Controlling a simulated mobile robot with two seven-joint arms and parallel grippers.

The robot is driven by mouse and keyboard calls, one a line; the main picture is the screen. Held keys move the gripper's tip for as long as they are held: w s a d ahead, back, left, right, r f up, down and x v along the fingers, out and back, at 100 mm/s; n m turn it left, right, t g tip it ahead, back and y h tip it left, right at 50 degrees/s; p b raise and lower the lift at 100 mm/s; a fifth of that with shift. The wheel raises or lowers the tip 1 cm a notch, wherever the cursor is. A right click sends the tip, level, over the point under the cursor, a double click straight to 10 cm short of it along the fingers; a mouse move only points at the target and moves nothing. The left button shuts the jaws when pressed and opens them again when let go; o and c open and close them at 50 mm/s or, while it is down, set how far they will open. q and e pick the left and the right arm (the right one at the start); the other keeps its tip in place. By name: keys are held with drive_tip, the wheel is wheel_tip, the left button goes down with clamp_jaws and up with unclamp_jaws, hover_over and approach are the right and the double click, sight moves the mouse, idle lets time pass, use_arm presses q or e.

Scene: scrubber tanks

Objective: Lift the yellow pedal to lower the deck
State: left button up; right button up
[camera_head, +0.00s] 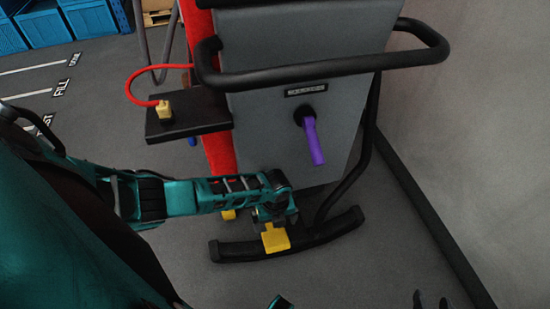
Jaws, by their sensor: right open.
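The yellow pedal (275,238) sits low at the back of the grey scrubber machine (298,110), just above a black curved bar (338,228). My left arm comes in from the left, and its end, with the left gripper (274,212), is right above the pedal. The fingers are small and dark against the machine, so I cannot tell whether they touch the pedal or how far apart they are. My right gripper (430,300) shows only as two dark fingertips at the bottom edge, apart and empty, well away from the pedal.
A purple lever (313,140) hangs on the machine's rear panel. A black handlebar (320,70) spans its top. A black side shelf (187,114) carries a yellow plug with a red cable. A grey wall (470,120) stands at the right. Blue crates (90,17) are at the far left.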

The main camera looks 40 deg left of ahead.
use_arm(q)
drive_tip(key=shift+r, duration=1.2)
